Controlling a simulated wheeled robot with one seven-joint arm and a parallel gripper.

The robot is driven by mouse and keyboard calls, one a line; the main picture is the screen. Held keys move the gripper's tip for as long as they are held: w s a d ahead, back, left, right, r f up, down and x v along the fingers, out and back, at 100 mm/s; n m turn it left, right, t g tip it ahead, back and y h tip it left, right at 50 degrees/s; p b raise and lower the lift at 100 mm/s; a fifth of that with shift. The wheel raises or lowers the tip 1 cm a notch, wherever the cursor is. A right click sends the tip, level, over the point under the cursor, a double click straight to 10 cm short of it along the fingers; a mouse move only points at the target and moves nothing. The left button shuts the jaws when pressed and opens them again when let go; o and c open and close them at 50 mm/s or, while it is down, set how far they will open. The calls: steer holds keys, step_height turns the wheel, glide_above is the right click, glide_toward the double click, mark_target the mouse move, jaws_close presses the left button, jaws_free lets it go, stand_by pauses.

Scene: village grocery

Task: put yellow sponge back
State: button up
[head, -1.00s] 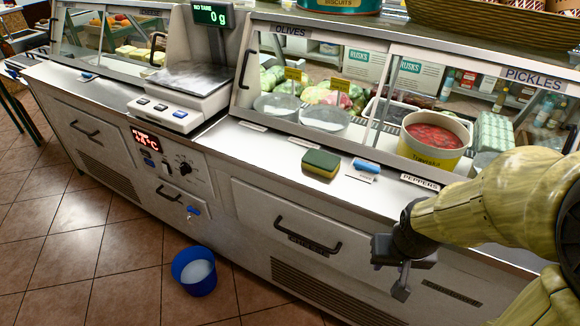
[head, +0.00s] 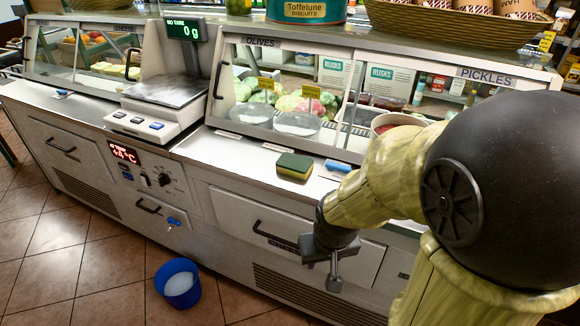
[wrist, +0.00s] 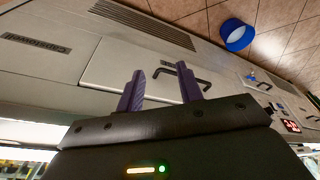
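The yellow sponge (head: 294,167), with a dark green top layer, lies flat on the counter ledge in front of the glass case, right of the scale. My gripper (head: 322,277) hangs in front of the counter's drawer fronts, below and slightly right of the sponge, not touching it. In the wrist view my gripper (wrist: 162,88) has its two dark purple fingers apart with nothing between them. The wrist view faces the drawer fronts and floor; the sponge is not in it.
A blue-handled item (head: 337,166) lies right of the sponge. The scale (head: 160,104) stands to the left. A blue bucket (head: 178,283) stands on the tiled floor and also shows in the wrist view (wrist: 236,35). My arm hides the counter's right end.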

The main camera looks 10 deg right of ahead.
steer(key=o, duration=0.5)
steer(key=shift+w+a, duration=0.1)
steer(key=shift+w, duration=0.05)
steer(key=o, duration=0.9)
steer(key=w+a+m+t+p, duration=0.1)
steer(key=w+a+t+p, duration=0.1)
steer(key=w+a, duration=0.3)
steer(key=w+t, duration=0.1)
steer(key=w, duration=0.2)
steer(key=shift+w+a+r+m+y+p, duration=0.2)
steer(key=shift+a+r+m+y+p, duration=0.1)
steer(key=shift+m+p, duration=0.1)
steer(key=m+t+h+p, duration=0.5)
steer(key=t+h+p, duration=0.25)
steer(key=h, duration=0.25)
glide_toward(289, 172)
steer(key=f+v, duration=0.1)
steer(key=v, duration=0.3)
steer(key=shift+s+a+r+b, duration=0.1)
steer(key=shift+r+b, duration=0.35)
steer(key=x, duration=1.2)
steer(key=shift+p, duration=0.35)
steer(key=shift+r, duration=0.1)
